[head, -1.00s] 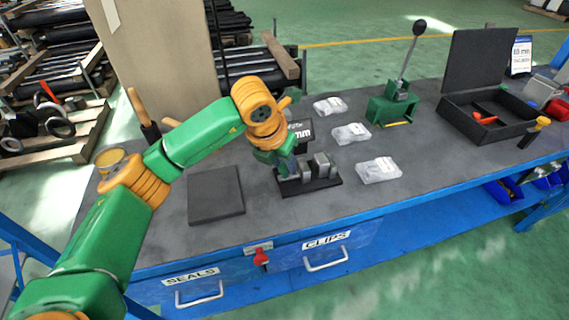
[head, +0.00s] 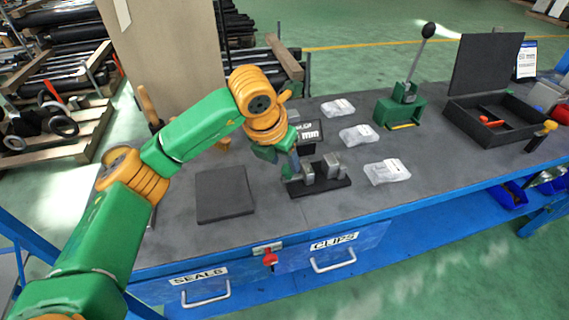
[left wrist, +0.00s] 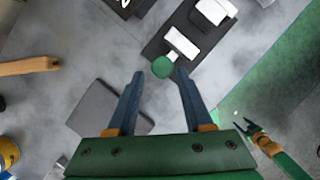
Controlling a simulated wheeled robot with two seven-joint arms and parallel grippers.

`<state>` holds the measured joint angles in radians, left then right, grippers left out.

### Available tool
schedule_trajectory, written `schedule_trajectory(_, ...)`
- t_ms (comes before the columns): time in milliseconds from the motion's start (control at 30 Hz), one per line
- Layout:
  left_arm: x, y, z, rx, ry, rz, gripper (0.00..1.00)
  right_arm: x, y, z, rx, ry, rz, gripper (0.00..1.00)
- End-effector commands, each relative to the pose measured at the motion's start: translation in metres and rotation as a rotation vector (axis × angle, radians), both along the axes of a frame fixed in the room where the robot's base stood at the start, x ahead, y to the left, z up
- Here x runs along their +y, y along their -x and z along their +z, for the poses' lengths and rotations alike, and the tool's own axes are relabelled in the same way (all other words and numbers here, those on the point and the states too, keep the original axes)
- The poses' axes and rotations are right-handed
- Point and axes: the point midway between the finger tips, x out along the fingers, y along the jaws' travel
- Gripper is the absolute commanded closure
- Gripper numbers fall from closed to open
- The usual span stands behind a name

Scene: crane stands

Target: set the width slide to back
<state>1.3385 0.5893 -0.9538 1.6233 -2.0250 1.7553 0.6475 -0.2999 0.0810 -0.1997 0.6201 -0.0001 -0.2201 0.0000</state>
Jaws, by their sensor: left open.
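The fixture has a long black base (head: 338,186) with grey metal blocks, lying on the bench. In the left wrist view, a pale slide (left wrist: 181,43) with a round green knob (left wrist: 162,67) sits at one end of the black base (left wrist: 155,47); I take this as the width slide. My left gripper (head: 291,166) is at the left end of the fixture. In the left wrist view, its open fingers (left wrist: 158,76) stand either side of the knob, with gaps; contact is not visible.
A dark flat plate (head: 224,194) lies left of the fixture. A black display (head: 309,134) marked mm stands behind it. Clear bags (head: 386,172) lie to the right. A green lever press (head: 401,106) and an open black case (head: 495,132) stand farther right.

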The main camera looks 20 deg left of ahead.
Motion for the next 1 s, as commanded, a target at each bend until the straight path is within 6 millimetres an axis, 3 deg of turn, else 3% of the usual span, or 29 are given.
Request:
schedule_trajectory(133,0.002,0.012,0.029,-0.007,0.000,-0.001,0.49,0.000,0.000,-0.009,0.000,0.000,0.000,0.38)
schedule_trajectory(267,0.003,0.018,0.045,-0.003,-0.001,0.001,0.49,0.000,0.000,-0.010,0.000,0.000,0.000,0.38)
schedule_trajectory(700,0.003,0.020,0.049,-0.001,-0.001,0.000,0.49,0.000,0.000,-0.008,-0.001,0.000,0.000,0.38)
schedule_trajectory(767,0.003,0.020,0.058,-0.001,-0.001,0.000,0.49,0.000,0.000,0.000,0.000,0.000,0.000,0.38)
schedule_trajectory(1000,0.003,0.020,0.114,-0.001,-0.001,0.000,0.49,0.000,0.000,0.056,0.000,0.000,0.000,0.38)
